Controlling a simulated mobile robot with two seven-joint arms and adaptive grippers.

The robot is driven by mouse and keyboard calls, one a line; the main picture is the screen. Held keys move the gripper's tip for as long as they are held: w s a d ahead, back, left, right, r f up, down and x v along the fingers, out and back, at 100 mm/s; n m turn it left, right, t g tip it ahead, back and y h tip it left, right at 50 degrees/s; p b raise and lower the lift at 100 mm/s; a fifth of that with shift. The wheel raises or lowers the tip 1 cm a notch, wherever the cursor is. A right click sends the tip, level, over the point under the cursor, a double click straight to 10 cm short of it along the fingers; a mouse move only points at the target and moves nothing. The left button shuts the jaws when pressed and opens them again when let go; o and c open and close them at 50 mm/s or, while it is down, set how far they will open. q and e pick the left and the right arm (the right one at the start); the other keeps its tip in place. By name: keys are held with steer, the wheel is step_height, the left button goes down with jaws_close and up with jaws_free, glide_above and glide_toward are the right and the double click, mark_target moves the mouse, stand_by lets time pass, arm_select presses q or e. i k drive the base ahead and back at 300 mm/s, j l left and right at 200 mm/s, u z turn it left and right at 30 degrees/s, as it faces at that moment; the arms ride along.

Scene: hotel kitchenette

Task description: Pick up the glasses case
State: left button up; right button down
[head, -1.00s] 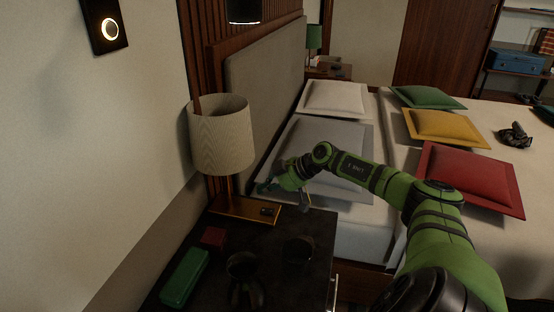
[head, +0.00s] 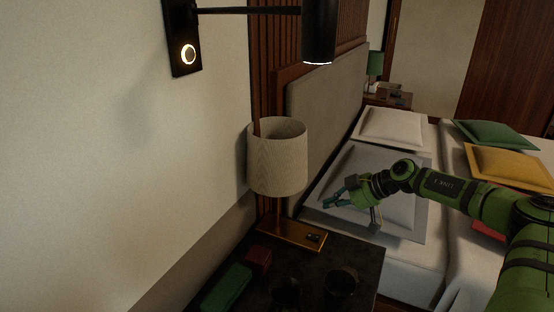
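A long green box (head: 226,288), which looks like the glasses case, lies on the dark nightstand (head: 352,262) at the bottom of the head view. A small dark red box (head: 258,261) is just behind it. My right gripper (head: 333,194) is up and to the right of the green box, in front of the grey pillow and well apart from the box. Its teal fingers look spread, with nothing seen between them. My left gripper is not in view.
A lamp (head: 278,157) with a brass base (head: 299,236) stands at the back of the nightstand. Dark cups (head: 340,287) are near its front. A wall light (head: 319,32) hangs above. The bed with pillows (head: 392,127) is on the right.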

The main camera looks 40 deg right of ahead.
mark_target(223, 296)
steer(key=k+l, duration=0.7)
steer(key=k, duration=0.2)
